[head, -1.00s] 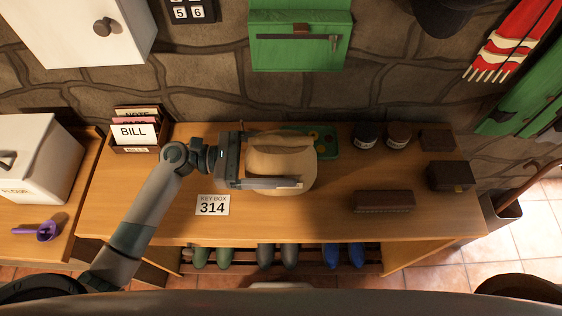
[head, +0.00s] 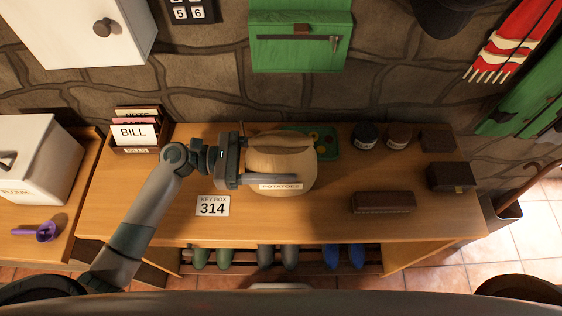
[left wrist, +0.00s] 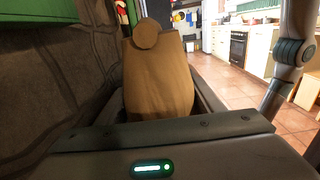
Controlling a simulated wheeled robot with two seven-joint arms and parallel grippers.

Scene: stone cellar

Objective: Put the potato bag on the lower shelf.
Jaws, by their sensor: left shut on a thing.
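The tan potato bag (head: 281,164) stands on the wooden bench top, with a label reading POTATOES on its front. My left gripper (head: 271,160) comes in from the left and is shut on the bag, one finger along its front and one behind. The bag also fills the middle of the left wrist view (left wrist: 158,78), upright between the fingers. The lower shelf (head: 308,268) shows under the bench's front edge, with several shoes on it. My right gripper is not in view.
A brush (head: 384,202), two jars and dark boxes stand to the right. A letter holder (head: 136,143) is at the back left. Green shoes (head: 212,257) and blue shoes (head: 344,257) occupy the shelf.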

